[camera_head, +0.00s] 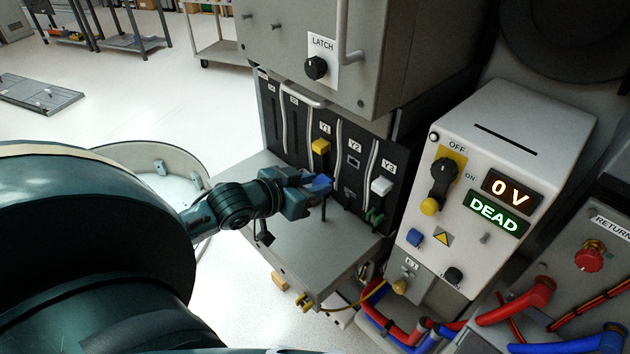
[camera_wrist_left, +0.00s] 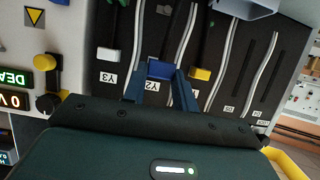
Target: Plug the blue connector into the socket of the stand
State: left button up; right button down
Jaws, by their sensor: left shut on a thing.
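My left gripper (camera_head: 312,188) is shut on the blue connector (camera_head: 320,184), in front of the dark slotted panel and above the grey shelf. In the left wrist view the blue connector (camera_wrist_left: 160,69) sits between the two fingers (camera_wrist_left: 159,88). A dark thin piece (camera_head: 324,208) runs below it; I cannot tell whether it is a lead or part of a stand. An empty-looking socket (camera_head: 353,162) shows under the Y2 label, apart from the connector. No separate stand is clearly identifiable. My right gripper is not in view.
A yellow connector (camera_head: 320,146) sits at Y1 and a white one (camera_head: 381,186) at Y3. The grey shelf (camera_head: 330,262) is mostly bare. A white control box (camera_head: 505,150) reading 0 V and DEAD stands right. The LATCH cabinet (camera_head: 385,50) overhangs the panel.

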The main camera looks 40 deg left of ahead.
pick_arm(q)
jog(key=shift+r+p, duration=0.15)
jog(key=shift+p, duration=0.2)
jog(key=shift+w+d, duration=0.1)
jog(key=shift+w, duration=0.4)
jog(key=w, duration=0.2)
jog(key=w+d, duration=0.1)
jog(key=w, duration=0.1)
jog(key=shift+w, duration=0.3)
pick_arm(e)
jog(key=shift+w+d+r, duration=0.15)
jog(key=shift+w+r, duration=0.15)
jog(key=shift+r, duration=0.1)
pick_arm(q)
jog(key=shift+a, duration=0.1)
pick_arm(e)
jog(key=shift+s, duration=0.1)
pick_arm(q)
jog(key=shift+w, duration=0.75)
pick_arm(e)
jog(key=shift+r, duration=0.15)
pick_arm(q)
jog(key=shift+w, duration=0.1)
